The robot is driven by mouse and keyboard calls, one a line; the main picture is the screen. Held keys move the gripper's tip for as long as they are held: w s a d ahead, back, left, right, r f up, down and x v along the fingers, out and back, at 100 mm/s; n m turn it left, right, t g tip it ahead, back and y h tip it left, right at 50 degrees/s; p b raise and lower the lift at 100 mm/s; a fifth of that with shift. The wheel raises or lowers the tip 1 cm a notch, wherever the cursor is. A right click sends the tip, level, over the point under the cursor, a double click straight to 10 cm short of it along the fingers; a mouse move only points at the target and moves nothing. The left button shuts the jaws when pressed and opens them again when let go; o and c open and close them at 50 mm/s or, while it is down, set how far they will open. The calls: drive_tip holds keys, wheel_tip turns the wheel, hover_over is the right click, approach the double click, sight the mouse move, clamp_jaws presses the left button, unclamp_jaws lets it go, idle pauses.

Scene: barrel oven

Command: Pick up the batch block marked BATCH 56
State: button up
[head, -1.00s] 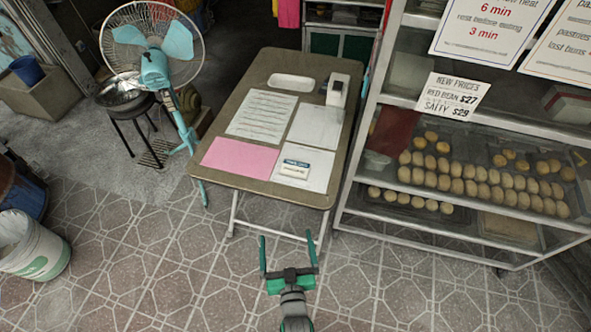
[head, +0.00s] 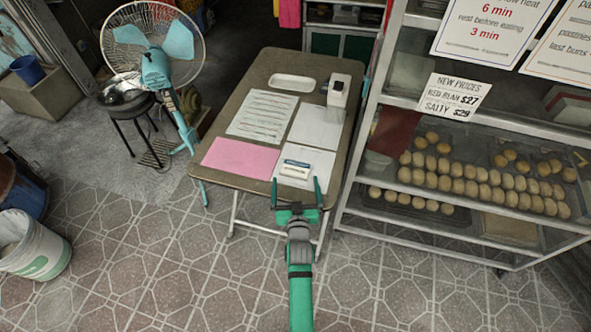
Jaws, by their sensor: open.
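A small white block with a blue top band (head: 294,169) lies on a white sheet at the near right of the folding table (head: 222,187). Its lettering is too small to read, so I cannot tell whether it says BATCH 56. My gripper (head: 296,186) is open and empty at the table's near edge. Its two fingers point toward the block, one on each side of the line to it. The fingertips appear just short of the block, and I cannot tell their height above the table.
On the table are a pink sheet (head: 240,158), a printed sheet (head: 262,116), a white tray (head: 292,83) and a white dispenser-like device (head: 338,96). A glass pastry case (head: 460,230) stands close on the right. A fan (head: 155,70) stands left. Tiled floor in front is clear.

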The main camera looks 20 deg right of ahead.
sight(296, 172)
drive_tip(key=shift+d+f+x, duration=0.1)
drive_tip(key=shift+f+x, duration=0.05)
drive_tip(key=shift+x, duration=1.25)
drive_tip(key=shift+d+f+x, duration=0.1)
drive_tip(key=shift+x, duration=1.3)
drive_tip(key=shift+s, duration=0.1)
drive_tip(key=shift+c, duration=0.3)
drive_tip(key=c, duration=0.8)
